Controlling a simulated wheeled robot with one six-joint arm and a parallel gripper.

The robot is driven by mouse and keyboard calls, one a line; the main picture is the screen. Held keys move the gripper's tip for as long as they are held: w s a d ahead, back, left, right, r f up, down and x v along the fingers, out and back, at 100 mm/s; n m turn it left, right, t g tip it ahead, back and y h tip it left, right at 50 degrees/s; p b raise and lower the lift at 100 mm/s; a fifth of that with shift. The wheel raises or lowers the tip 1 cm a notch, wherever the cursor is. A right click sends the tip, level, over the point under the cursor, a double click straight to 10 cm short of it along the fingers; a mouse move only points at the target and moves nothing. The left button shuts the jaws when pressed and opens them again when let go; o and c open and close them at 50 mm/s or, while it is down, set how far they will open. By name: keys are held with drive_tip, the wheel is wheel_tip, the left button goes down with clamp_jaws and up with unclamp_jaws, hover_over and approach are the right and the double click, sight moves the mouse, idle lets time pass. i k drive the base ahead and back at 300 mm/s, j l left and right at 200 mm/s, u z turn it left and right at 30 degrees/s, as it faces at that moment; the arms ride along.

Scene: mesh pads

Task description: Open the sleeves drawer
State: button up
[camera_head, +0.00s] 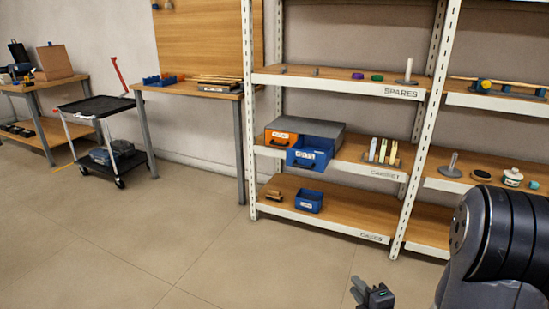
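A small grey cabinet (338,136) stands on the middle shelf of the white rack. It has an orange drawer (281,139) on the left and a blue drawer (311,153) on the right, each with a white label. The label words are too small to read, so I cannot tell which one is the sleeves drawer. The blue drawer's front stands farther forward than the orange one's. My gripper (357,289) is at the bottom edge of the view, in front of the rack and well apart from the cabinet. Its finger opening is unclear.
Upright pale pieces (383,151) in a holder stand right of the cabinet. A blue bin (309,200) sits on the shelf below. Rack posts (419,130) flank the shelves. A black cart (97,106) and workbenches are at left. The floor (190,230) before the rack is clear.

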sight(273, 138)
drive_tip(key=i+j, duration=1.35)
drive_tip(key=i, duration=0.2)
drive_tip(key=i+j+z, duration=0.15)
drive_tip(key=i+j, duration=0.35)
drive_tip(key=i+j+z, duration=0.1)
drive_tip(key=i+j, duration=0.35)
drive_tip(key=i+j+z, duration=0.15)
drive_tip(key=i+j, duration=0.25)
drive_tip(key=j, duration=0.3)
drive_tip(key=z, duration=0.95)
